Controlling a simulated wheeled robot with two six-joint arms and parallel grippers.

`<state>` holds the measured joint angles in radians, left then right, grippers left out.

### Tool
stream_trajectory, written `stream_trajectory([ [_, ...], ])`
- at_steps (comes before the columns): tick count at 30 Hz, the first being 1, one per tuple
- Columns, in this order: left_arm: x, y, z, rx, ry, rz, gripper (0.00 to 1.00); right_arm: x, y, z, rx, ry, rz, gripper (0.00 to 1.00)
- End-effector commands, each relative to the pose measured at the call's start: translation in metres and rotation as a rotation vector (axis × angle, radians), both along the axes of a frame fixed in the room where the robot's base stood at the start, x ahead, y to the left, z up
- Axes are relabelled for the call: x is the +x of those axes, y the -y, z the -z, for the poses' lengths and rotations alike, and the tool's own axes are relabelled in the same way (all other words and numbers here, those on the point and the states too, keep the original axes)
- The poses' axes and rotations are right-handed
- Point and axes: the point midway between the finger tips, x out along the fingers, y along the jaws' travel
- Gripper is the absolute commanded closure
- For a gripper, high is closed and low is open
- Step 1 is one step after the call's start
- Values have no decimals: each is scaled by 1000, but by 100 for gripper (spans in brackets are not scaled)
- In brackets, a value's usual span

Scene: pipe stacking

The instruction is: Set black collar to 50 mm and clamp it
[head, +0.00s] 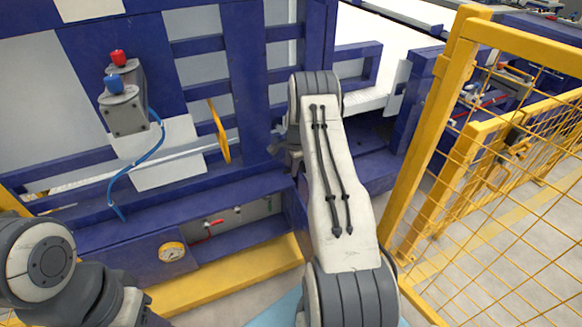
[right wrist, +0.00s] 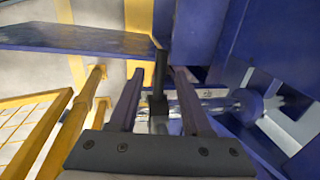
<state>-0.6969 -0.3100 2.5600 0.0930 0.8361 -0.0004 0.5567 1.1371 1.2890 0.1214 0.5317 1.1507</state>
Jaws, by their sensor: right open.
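In the right wrist view, my right gripper (right wrist: 157,85) is open, with one dark finger on each side of a black upright part. This part has a thin post and a small black block (right wrist: 157,104) at its foot, and looks like the black collar. I cannot tell whether the fingers touch it. A pale rod with marks (right wrist: 212,94) runs to the right behind the right finger; its figures are too small to read. In the head view my right gripper (head: 285,153) is partly hidden by my arm, and the collar cannot be made out. My left gripper is out of frame.
A blue frame (head: 245,100) stands around the work spot. A grey box with red and blue buttons (head: 125,105), a yellow disc (head: 219,132), a gauge (head: 172,252) and a red-handled valve (head: 213,223) are to the left. A yellow mesh fence (head: 425,150) stands close on the right.

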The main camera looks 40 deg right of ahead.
Motion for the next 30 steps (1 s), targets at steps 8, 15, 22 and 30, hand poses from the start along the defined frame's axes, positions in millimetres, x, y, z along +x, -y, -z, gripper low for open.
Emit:
stream_trajectory([
  [8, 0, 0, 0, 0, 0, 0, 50, 0, 0, 1, 0, 0, 0, 56],
  [15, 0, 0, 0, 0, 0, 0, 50, 0, 0, 1, 0, 0, 0, 100],
  [22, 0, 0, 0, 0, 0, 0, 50, 0, 0, 1, 0, 0, 0, 100],
  [30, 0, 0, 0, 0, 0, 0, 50, 0, 0, 1, 0, 0, 0, 100],
])
